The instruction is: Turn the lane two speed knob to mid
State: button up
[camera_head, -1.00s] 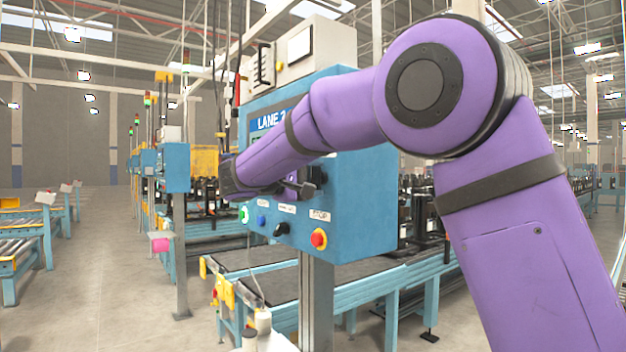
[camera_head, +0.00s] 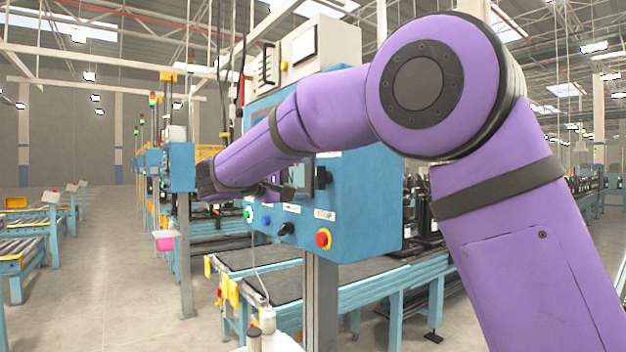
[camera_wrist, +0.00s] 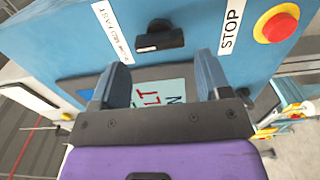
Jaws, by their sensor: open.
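I cannot tell the knob's setting. My gripper (camera_wrist: 158,62) is open and empty, its two blue-grey fingers spread.
Conveyors (camera_head: 285,285) run below the panel.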

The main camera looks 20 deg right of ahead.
aim_at(326, 189)
jog(key=v, duration=0.5)
jog(key=shift+s+a, duration=0.15)
jog(key=shift+a, duration=0.15)
jog(key=s+d+f+g+y, duration=0.2)
jog(key=s+d+f+y, duration=0.15)
jog(key=s+d, duration=0.45)
jog(key=s+d+f+g+y, duration=0.1)
jog(key=s+d+f+y, duration=0.2)
jog(key=s+d+y, duration=0.5)
jog(key=s+f+m+t+y, duration=0.1)
jog(key=s+f+y, duration=0.1)
jog(key=s+f, duration=0.4)
jog(key=s+f+m+t+y, duration=0.1)
jog(key=s+f, duration=0.5)
jog(key=s, duration=0.6)
jog(key=d+m+y, duration=0.1)
jog(key=y, duration=0.1)
jog(key=shift+s+m+t+y, duration=0.3)
jog(key=shift+t+y, duration=0.05)
jog(key=shift+t, duration=0.05)
